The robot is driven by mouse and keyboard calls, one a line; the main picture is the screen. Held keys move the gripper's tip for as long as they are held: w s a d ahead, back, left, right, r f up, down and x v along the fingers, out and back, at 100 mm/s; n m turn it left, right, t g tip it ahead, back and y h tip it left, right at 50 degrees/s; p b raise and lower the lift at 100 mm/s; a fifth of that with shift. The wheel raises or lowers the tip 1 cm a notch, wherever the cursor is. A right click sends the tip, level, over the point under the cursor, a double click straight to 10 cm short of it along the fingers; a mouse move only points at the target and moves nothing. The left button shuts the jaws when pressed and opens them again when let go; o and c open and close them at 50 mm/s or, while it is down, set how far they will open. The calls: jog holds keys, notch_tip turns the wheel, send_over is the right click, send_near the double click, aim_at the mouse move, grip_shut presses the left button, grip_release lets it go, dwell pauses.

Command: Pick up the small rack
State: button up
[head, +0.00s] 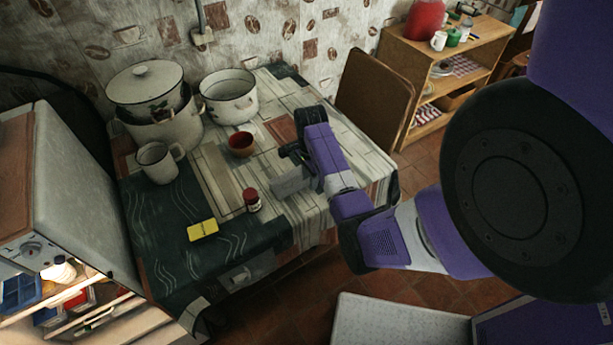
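My gripper (298,165) is over the right part of the table, at the end of my purple arm, pointing left. Its dark fingers are small and partly hidden by the wrist, so I cannot tell how far apart they are. A small pale grey item (288,183) is right at the fingers, low by the tabletop. It may be the small rack, but its shape is unclear and its right side is hidden by my gripper. I cannot tell whether the fingers touch it.
On the table (222,178) are a lidded pot on another pot (165,130), an open pot (229,98), a white mug (158,162), a brown bowl (241,145), a red jar (252,201) and a yellow item (203,230). A wooden shelf (462,70) stands behind right.

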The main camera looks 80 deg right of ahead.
grip_shut()
dwell(1.3)
